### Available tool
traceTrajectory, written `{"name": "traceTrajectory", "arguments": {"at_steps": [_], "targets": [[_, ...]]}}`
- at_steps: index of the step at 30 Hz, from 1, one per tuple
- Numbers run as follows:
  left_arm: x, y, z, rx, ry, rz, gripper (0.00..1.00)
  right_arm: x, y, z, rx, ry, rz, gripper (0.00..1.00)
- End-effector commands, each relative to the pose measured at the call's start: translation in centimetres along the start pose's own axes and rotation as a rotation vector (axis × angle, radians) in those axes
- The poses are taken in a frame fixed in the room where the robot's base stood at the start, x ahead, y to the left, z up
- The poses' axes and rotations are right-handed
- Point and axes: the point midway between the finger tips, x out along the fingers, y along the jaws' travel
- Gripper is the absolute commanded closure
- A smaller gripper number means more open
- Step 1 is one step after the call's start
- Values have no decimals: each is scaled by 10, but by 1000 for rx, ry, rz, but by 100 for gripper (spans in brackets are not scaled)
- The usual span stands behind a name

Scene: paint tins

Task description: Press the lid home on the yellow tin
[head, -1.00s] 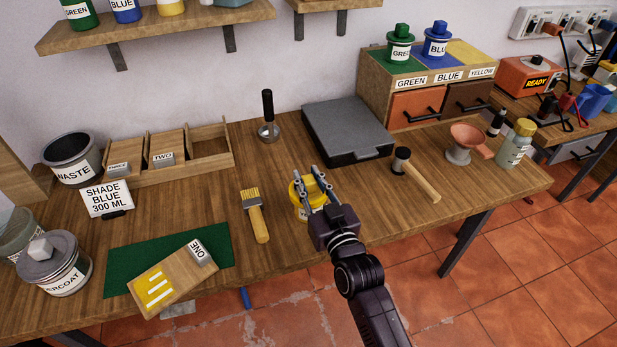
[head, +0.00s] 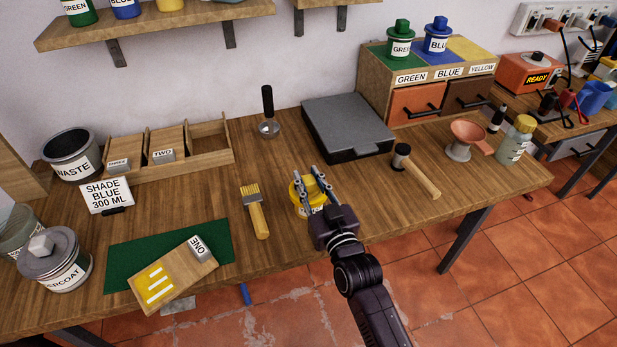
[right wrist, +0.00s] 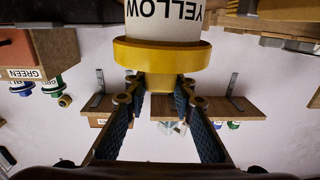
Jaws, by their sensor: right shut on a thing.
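The yellow tin (head: 298,197) stands on the bench between the brush and the mallet, with its yellow lid on top. In the right wrist view, which is upside down, the white label (right wrist: 165,20) reads YELLOW. The lid's wide rim (right wrist: 160,54) and its knob (right wrist: 160,82) show below it. My right gripper (head: 308,176) reaches over the tin, its fingers shut on the lid's knob, one on each side. I cannot tell whether the lid sits fully down. My left gripper is not in view.
A brush (head: 256,215) lies left of the tin, a mallet (head: 417,173) to its right. A dark grey case (head: 347,125) lies behind. A green mat (head: 130,255) with a wooden block is at front left. The bench's front edge is close to the tin.

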Motion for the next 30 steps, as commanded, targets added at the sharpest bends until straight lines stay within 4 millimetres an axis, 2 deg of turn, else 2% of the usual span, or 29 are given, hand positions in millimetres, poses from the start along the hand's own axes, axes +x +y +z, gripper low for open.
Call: {"name": "traceTrajectory", "arguments": {"at_steps": [6, 7, 12, 23, 26, 30], "targets": [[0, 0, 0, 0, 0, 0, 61, 0, 0, 2, 0, -1, 0, 94], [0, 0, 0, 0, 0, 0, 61, 0, 0, 3, 0, -1, 0, 74], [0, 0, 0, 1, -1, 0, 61, 0, 0, 2, 0, -1, 0, 56], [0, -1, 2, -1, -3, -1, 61, -6, 0, 3, 0, -1, 0, 56], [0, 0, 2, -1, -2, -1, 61, -19, 0, 3, 0, -2, 0, 56], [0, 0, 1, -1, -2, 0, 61, -47, 0, 4, 0, -3, 0, 56]]}}
